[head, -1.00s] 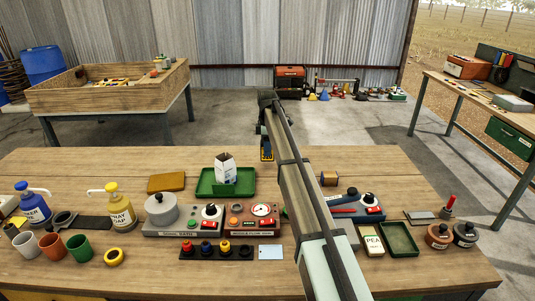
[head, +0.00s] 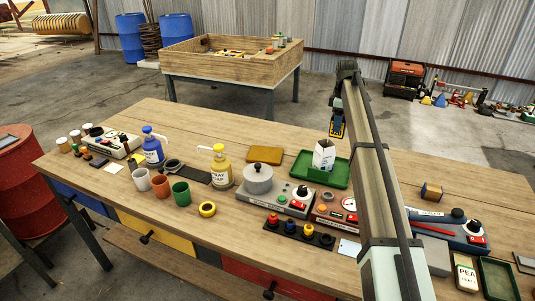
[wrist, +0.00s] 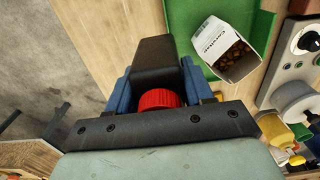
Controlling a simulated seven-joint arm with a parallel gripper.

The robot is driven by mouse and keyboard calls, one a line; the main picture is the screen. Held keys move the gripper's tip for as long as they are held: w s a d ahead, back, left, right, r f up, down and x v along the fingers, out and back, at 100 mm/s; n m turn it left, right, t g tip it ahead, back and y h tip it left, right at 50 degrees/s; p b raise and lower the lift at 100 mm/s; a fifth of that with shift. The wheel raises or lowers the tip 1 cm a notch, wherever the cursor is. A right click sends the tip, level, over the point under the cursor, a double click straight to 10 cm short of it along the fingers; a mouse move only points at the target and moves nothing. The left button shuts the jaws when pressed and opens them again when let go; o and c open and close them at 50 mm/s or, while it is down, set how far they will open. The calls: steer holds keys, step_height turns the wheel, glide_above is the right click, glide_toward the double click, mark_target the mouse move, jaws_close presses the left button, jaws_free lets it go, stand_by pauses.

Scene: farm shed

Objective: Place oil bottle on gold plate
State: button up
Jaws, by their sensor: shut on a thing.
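My gripper (head: 338,124) is up past the far edge of the workbench, behind the green tray. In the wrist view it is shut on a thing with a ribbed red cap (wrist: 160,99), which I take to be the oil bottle. The gold plate (head: 265,155) is a flat mustard-gold square, lying empty on the bench left of the green tray and apart from my gripper.
The green tray (head: 305,176) holds an open white carton (head: 324,155), also in the wrist view (wrist: 222,48). Front of the plate stand a yellow soap bottle (head: 221,167) and a grey pot (head: 258,179) on a device. Cups (head: 160,186) stand further left. Bench around the plate's far side is clear.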

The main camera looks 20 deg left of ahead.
steer(key=s+a+r, duration=0.1)
steer(key=s+a, duration=0.4)
steer(key=a, duration=0.8)
steer(key=s+a, duration=0.5)
steer(key=a, duration=0.8)
glide_above(265, 153)
steer(key=shift+f, duration=4.85)
steer(key=shift+f, duration=0.1)
steer(key=o, duration=1.2)
step_height(265, 153, up, 12)
steer(key=shift+s, duration=0.1)
